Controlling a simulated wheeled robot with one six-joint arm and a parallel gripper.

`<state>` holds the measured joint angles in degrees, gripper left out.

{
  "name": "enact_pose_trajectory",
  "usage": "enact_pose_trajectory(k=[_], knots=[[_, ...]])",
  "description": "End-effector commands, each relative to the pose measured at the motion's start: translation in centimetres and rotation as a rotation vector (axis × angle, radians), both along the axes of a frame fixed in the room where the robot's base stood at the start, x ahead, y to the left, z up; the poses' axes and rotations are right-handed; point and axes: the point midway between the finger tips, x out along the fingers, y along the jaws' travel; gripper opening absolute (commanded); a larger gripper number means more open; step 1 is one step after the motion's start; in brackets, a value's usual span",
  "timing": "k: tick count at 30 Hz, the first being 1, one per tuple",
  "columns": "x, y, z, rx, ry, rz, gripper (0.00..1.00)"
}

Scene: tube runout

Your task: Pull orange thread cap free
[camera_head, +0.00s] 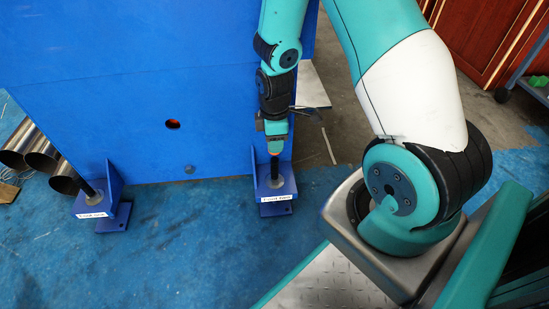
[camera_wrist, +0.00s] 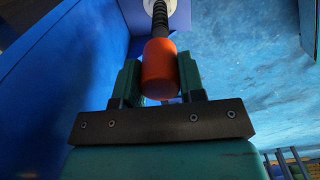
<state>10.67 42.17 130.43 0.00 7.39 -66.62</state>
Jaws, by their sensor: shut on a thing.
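The orange thread cap (camera_wrist: 159,70) sits between the two green fingers of my gripper (camera_wrist: 160,84) in the wrist view, and my gripper is shut on it. A black threaded rod (camera_wrist: 160,22) runs from the cap's far end to a pale round base. The cap and the rod meet with no gap that I can see. In the head view my gripper (camera_head: 275,147) points down over the blue right-hand bracket (camera_head: 274,197), and the black rod (camera_head: 275,172) stands up from it. How far the cap covers the rod is hidden.
A second blue bracket with a black rod (camera_head: 92,192) stands at the left, by several metal tubes (camera_head: 40,155). The blue floor (camera_head: 190,240) in front is clear.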

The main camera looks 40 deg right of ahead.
Motion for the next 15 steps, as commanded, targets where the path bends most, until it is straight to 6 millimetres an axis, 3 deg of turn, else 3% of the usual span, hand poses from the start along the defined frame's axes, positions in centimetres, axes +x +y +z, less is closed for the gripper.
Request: enact_pose_trajectory(k=[15], knots=[[0.0,0.0,4.0,0.000,0.000,0.000,0.12]])
